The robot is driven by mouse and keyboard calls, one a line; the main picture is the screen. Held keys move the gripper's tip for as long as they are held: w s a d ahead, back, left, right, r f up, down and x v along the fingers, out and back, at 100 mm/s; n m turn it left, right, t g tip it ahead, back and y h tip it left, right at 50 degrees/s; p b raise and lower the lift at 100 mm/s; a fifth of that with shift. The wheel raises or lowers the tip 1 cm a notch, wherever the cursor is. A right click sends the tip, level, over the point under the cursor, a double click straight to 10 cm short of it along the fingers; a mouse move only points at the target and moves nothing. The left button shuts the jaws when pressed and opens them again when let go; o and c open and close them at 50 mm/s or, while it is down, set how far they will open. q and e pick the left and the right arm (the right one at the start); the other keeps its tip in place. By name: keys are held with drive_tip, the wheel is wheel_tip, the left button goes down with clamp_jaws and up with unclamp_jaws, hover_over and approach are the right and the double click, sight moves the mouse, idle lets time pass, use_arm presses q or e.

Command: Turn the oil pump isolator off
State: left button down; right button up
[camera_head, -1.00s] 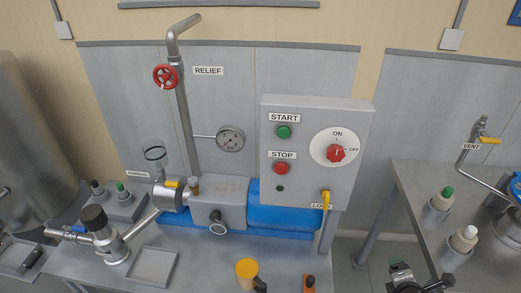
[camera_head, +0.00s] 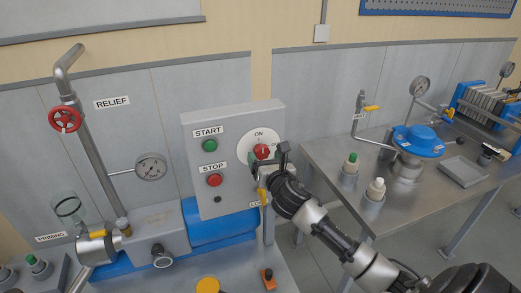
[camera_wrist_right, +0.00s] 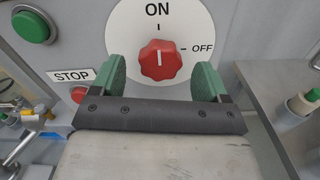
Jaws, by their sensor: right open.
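The isolator is a red rotary knob (camera_head: 261,151) on a white round dial (camera_head: 250,141), on the front of a grey control box (camera_head: 228,122). In the right wrist view the red knob (camera_wrist_right: 159,59) has its white mark pointing up at ON; OFF is printed to the right. My right gripper (camera_head: 272,157) is in front of the dial. In the right wrist view its two green fingers (camera_wrist_right: 164,78) are open, one on each side below the knob, apart from it. In the head view the gripper partly covers the dial. My left gripper is not in view.
The box also carries a green START button (camera_head: 210,145), a red STOP button (camera_head: 214,180) and a yellow lock piece (camera_head: 264,196), close under my right gripper. A steel table (camera_head: 330,160) with bottles and a blue-topped vessel (camera_head: 418,140) stands at the right.

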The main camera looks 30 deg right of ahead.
sight(263, 154)
drive_tip(key=shift+x, duration=1.55)
drive_tip(key=c, duration=0.9)
